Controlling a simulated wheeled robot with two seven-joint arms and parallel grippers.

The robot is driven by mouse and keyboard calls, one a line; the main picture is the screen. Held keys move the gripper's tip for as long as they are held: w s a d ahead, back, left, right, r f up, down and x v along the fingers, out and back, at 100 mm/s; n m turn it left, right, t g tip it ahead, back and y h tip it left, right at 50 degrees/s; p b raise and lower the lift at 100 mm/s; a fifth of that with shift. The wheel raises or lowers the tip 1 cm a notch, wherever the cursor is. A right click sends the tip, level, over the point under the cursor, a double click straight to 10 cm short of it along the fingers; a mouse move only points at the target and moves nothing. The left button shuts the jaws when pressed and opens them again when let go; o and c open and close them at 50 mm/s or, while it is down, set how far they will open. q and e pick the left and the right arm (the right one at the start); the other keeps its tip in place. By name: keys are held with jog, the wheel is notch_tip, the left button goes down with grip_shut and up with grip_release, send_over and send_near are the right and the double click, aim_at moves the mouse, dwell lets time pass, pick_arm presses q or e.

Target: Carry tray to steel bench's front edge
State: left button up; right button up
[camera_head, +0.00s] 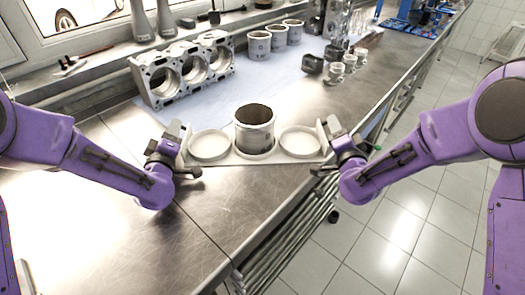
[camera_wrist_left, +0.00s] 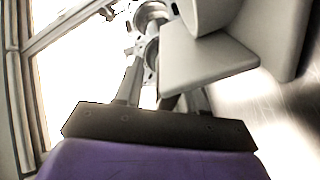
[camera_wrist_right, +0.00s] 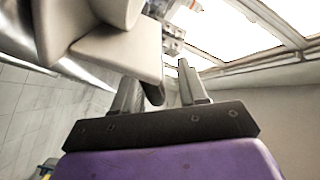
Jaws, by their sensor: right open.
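The pale tray (camera_head: 227,160) has round recesses and sits at the steel bench's (camera_head: 205,225) front edge, its right end close to that edge. A grey cylinder sleeve (camera_head: 255,130) stands upright in its middle recess; the two side recesses look empty. My left gripper (camera_head: 178,152) is at the tray's left end, and its fingers look apart beside the tray's end tab (camera_wrist_left: 205,70). My right gripper (camera_head: 328,145) is open at the right end, with the tab (camera_wrist_right: 115,55) close to one finger. Contact is unclear in both wrist views.
An engine block (camera_head: 182,72) stands behind the tray on a pale blue mat (camera_head: 215,103). Several sleeves (camera_head: 259,46) and small parts (camera_head: 335,70) stand farther back. Bare steel lies left of the tray; open tiled floor (camera_head: 380,225) lies right of the bench.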

pick_arm(q)
jog(key=s, duration=1.1)
jog(key=shift+s+d, duration=0.1)
jog(key=shift+d, duration=0.15)
pick_arm(e)
jog(key=shift+s, duration=0.15)
pick_arm(q)
jog(key=shift+r, duration=0.1)
pick_arm(e)
jog(key=s, duration=1.1)
jog(key=shift+s+d, duration=0.25)
jog(key=shift+s, duration=0.15)
